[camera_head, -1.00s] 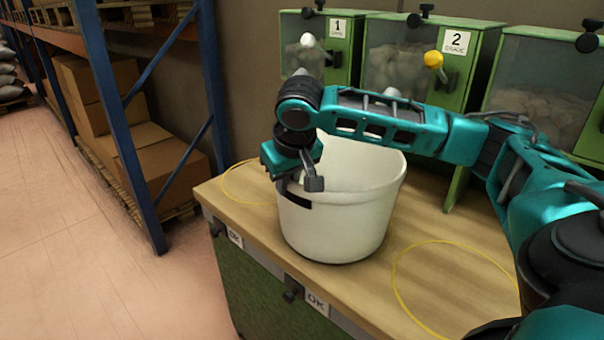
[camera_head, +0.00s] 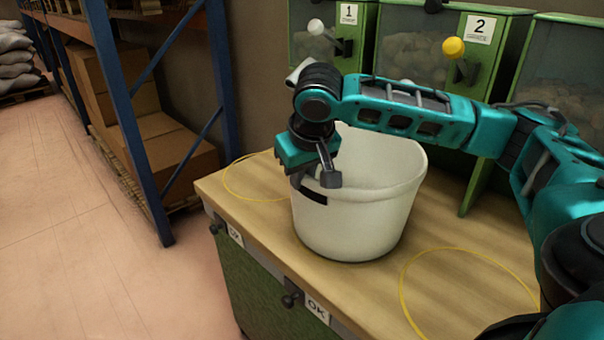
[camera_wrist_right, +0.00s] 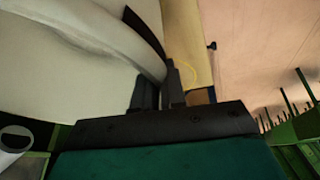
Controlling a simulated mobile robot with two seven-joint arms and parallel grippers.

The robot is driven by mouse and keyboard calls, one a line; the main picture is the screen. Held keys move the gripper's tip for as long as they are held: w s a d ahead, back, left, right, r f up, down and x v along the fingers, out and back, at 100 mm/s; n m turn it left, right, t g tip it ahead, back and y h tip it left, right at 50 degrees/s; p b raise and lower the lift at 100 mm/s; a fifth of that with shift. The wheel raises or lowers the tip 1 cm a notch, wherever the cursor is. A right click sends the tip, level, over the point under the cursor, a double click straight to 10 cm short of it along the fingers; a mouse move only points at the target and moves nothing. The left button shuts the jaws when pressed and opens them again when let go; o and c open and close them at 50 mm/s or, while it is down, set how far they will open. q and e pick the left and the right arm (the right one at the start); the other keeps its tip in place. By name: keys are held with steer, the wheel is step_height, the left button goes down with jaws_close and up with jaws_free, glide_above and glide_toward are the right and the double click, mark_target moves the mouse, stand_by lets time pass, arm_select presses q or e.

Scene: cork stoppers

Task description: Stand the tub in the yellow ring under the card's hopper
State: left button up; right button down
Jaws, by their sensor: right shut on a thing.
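The white tub (camera_head: 365,215) is upright at the wooden counter, between two yellow rings; I cannot tell whether its base touches the top. My right gripper (camera_head: 318,180) is at the tub's left rim, pointing down, shut on it. In the right wrist view the fingers (camera_wrist_right: 158,90) pinch the tub's wall (camera_wrist_right: 85,60). One yellow ring (camera_head: 232,187) lies at the counter's left end, partly hidden by the tub. Another yellow ring (camera_head: 402,290) lies at the right. The hoppers labelled 1 (camera_head: 349,13) and 2 (camera_head: 480,28) stand behind. No card is readable. My left gripper is out of view.
The wooden counter (camera_head: 330,285) has a front edge with OK labels and knobs. Blue shelving (camera_head: 130,110) with cardboard boxes stands at the left. A third green hopper (camera_head: 570,60) is at the back right, partly behind my right arm.

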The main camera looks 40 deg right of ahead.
steer(key=c, duration=1.2)
jaws_free()
steer(key=shift+f, duration=0.1)
steer(key=p+v, duration=0.2)
steer(key=v, duration=1)
steer(key=w+a+f+n+t+y, duration=0.2)
steer(key=w+a+f+y, duration=0.15)
steer(key=a+f, duration=0.65)
steer(key=w+a+f+n+t+y, duration=0.2)
steer(key=w+a+f+y, duration=0.15)
steer(key=a+f, duration=0.55)
steer(key=s+d+f+t+h, duration=0.1)
steer(key=s+d+f, duration=0.1)
steer(key=s+f, duration=0.6)
steer(key=s+d+f+t+h, duration=0.1)
steer(key=s+d+f+h, duration=0.1)
steer(key=s+f, duration=0.7)
step_height(320, 180, down, 2)
steer(key=shift+d+f+t, duration=0.1)
steer(key=shift+d+t, duration=0.2)
